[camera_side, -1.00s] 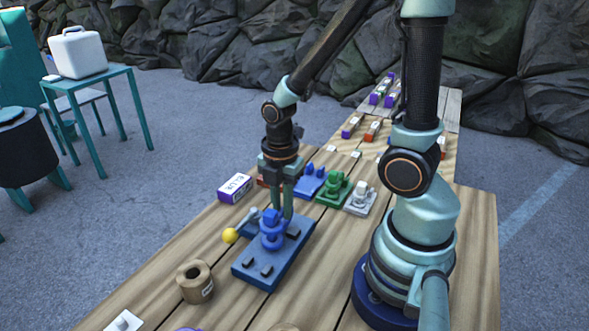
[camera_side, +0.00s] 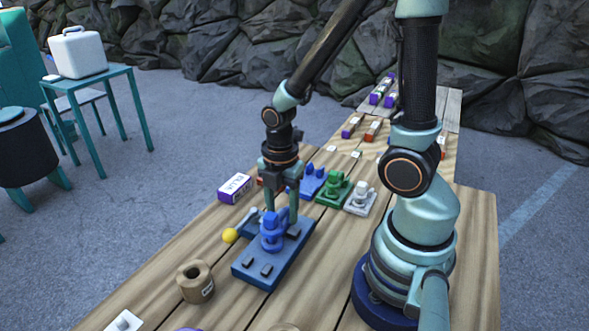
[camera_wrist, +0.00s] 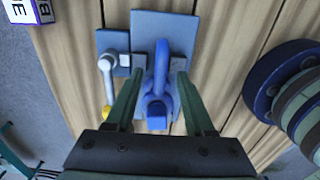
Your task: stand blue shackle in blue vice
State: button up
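The blue shackle (camera_side: 272,231) stands roughly upright on the blue vice (camera_side: 284,262), a flat blue plate with dark pads and a side lever ending in a yellow ball (camera_side: 230,235). In the wrist view the shackle (camera_wrist: 158,82) lies between my fingers, over the vice plate (camera_wrist: 178,30). My gripper (camera_side: 281,213) is open, with one finger on each side of the shackle. In the wrist view, gaps show between the fingers of my gripper (camera_wrist: 158,76) and the shackle. How deep the shackle's foot sits is hidden.
A purple-and-white labelled box (camera_side: 236,188) stands behind the vice. A small blue plate (camera_side: 311,183), a green fixture (camera_side: 334,190) and a white fixture (camera_side: 360,199) sit further back. Bare planks lie between the spool and vice.

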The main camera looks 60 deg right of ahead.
notch_tip(320, 180, up, 18)
jog(key=w+a+m+t, duration=0.2)
jog(key=m+t, duration=0.3)
jog(key=m, duration=1.3)
jog(key=shift+a+t, duration=0.2)
jog(key=shift+t, duration=0.1)
